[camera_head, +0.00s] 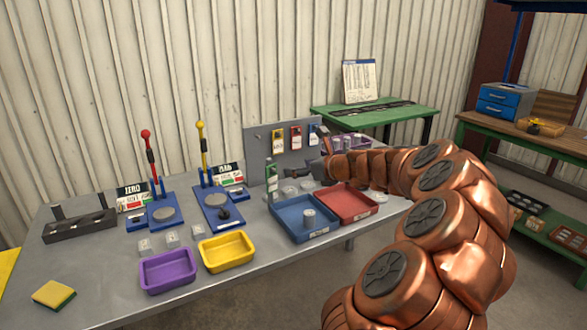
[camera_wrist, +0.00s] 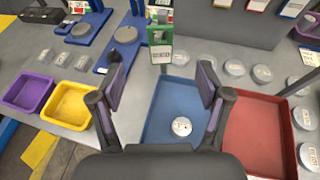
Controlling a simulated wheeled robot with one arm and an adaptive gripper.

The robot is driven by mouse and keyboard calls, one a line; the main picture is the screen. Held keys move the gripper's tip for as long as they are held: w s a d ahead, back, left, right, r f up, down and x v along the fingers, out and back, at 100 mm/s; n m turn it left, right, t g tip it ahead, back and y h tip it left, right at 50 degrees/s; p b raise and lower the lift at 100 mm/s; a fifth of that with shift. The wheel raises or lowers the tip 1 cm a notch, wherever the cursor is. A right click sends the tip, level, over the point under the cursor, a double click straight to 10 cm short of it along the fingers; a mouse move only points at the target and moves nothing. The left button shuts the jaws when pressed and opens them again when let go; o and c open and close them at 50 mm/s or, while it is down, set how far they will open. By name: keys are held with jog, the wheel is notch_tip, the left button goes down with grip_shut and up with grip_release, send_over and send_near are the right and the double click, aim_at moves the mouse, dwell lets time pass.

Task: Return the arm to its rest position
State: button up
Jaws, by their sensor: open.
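My copper-coloured arm reaches in from the right in the head view. My gripper (camera_head: 316,167) is at its far end, above the table and behind the blue tray (camera_head: 293,229) and the red tray (camera_head: 366,208). In the wrist view my gripper (camera_wrist: 160,95) is open, its two fingers apart with nothing between them. The arm hides part of the table's right end.
Purple (camera_head: 168,272) and yellow (camera_head: 227,252) bins stand at the table's front, with a sponge (camera_head: 54,294) at left. Two lever stands on blue bases (camera_head: 163,216) rise behind.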

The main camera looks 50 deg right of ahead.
jog(key=shift+s+r, duration=0.1)
jog(key=shift+s, duration=0.1)
jog(key=w+a+r+n+g+y+p, duration=0.1)
jog(key=w+a+n+y, duration=0.3)
jog(key=a, duration=0.7)
jog(key=w+a+n+g+y, duration=0.1)
jog(key=a+n+g, duration=0.1)
jog(key=a+n, duration=0.6)
jog(key=s+a+f+n+g+y+p, duration=0.1)
jog(key=s+a+n+g, duration=0.15)
jog(key=a, duration=0.65)
jog(key=s+a+n+g+y, duration=0.1)
jog(key=s+a+n, duration=0.15)
jog(key=a, duration=0.55)
jog(key=s+a+f+n+g+h+p, duration=0.1)
jog(key=s+a+f+n+g, duration=0.15)
jog(key=s+a+n, duration=0.4)
jog(key=s+a+f+n+g+p, duration=0.1)
jog(key=s+a+f+n+g, duration=0.15)
jog(key=s+a+n, duration=0.35)
jog(key=s+d+f+n+g+h, duration=0.1)
jog(key=s+d+n+g+h, duration=0.1)
jog(key=s, duration=0.6)
jog(key=s+d+f+n+g+h+p, duration=0.1)
jog(key=s+d+n+g+h, duration=0.1)
jog(key=s+n, duration=0.3)
jog(key=shift+s+h, duration=0.5)
jog(key=shift+s, duration=1.05)
